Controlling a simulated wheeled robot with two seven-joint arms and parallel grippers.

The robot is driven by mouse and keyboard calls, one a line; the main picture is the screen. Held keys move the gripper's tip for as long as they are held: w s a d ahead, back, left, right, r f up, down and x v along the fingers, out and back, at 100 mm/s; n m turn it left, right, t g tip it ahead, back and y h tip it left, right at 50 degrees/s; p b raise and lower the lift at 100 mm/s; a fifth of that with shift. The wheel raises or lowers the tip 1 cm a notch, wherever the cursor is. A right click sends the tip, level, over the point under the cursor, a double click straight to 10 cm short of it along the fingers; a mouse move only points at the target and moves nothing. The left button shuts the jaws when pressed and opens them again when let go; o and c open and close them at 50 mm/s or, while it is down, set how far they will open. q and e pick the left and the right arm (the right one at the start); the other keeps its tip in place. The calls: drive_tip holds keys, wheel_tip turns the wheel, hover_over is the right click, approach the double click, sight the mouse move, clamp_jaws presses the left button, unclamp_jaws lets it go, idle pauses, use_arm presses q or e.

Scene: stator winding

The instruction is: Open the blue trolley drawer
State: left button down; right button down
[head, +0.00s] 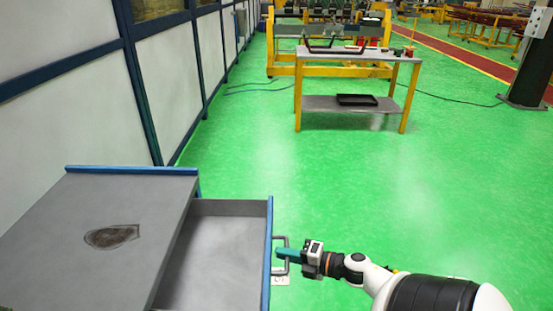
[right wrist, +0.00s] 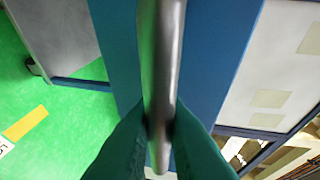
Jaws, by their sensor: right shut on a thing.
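The trolley (head: 120,215) with a grey top and blue edges stands at the lower left of the head view. Its drawer (head: 225,240) is pulled out to the right, and its grey inside shows empty where visible. The blue drawer front (head: 267,240) carries a grey bar handle (head: 287,240). My right gripper (head: 284,253) is at the handle. In the right wrist view the handle (right wrist: 163,60) runs between the two green fingers (right wrist: 160,135), which are shut on it. The blue drawer front (right wrist: 215,50) shows behind it. My left gripper is not in view.
A dark stain (head: 112,236) marks the trolley top. A blue-framed wall (head: 90,100) runs along the left. A work table (head: 350,103) with yellow legs stands further back. The green floor (head: 400,190) between is clear.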

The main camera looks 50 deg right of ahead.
drive_tip(key=shift+s+d, duration=0.1)
drive_tip(key=c, duration=1.5)
unclamp_jaws()
drive_tip(key=shift+o, duration=0.2)
drive_tip(key=v, duration=1.2)
